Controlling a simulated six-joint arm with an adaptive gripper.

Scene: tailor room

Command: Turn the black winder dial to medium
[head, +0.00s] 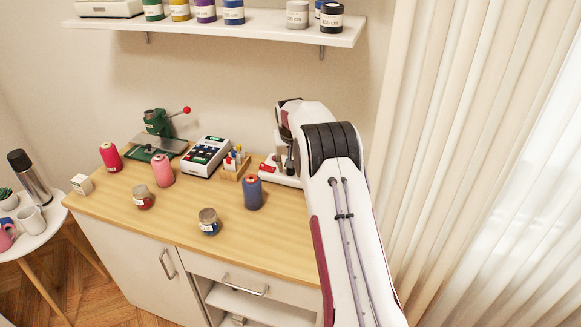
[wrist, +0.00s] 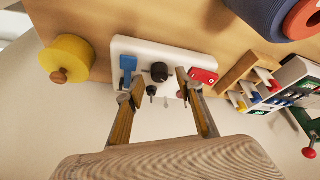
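The black winder dial (wrist: 159,72) sits in the middle of a white base (wrist: 150,47) in the wrist view. A blue part (wrist: 128,68) is to its left and a red part (wrist: 204,76) to its right. A smaller dark green or black knob (wrist: 151,90) shows just below the dial. My gripper (wrist: 154,88) is open, its two fingers apart on either side of the dial in the picture. No contact with the dial is visible. In the head view the white winder base (head: 283,179) shows beside my arm, which hides the dial. The dial's setting cannot be read.
A yellow round object (wrist: 68,58) stands left of the base in the wrist view. A wooden rack (head: 236,164) and a blue spool (head: 253,193) stand left of the winder. The front right of the table is clear.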

